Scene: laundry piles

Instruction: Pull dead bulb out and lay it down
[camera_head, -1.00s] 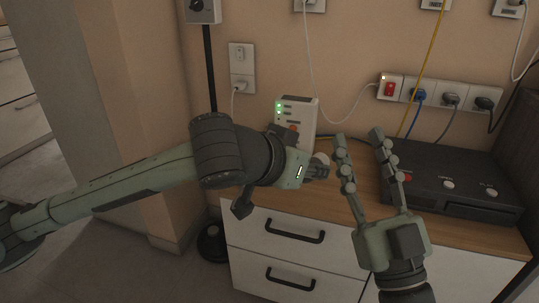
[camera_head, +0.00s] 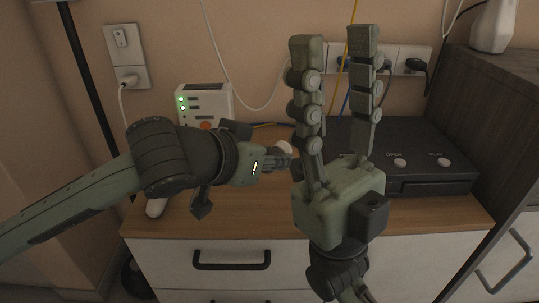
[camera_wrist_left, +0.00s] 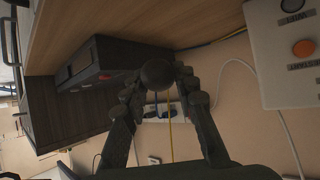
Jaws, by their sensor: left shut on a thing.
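The bulb is a small pale round thing (camera_head: 284,148) at the tip of my left gripper (camera_head: 280,163) in the head view. In the left wrist view it is a dark ball (camera_wrist_left: 158,73) between the two fingertips of the left gripper (camera_wrist_left: 160,88), which is shut on it. The bulb is above the wooden top, and its base is hidden. I see no socket around it. My right gripper (camera_head: 335,45) is open and empty, its fingers pointing up, to the right of the left gripper and nearer the camera.
A white box (camera_head: 204,101) with green lights stands at the back left of the wooden top (camera_head: 225,219). A black device (camera_head: 427,155) with buttons fills the right side, partly behind my right gripper. Sockets and cables (camera_head: 407,55) line the wall. Some wooden top is bare at front.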

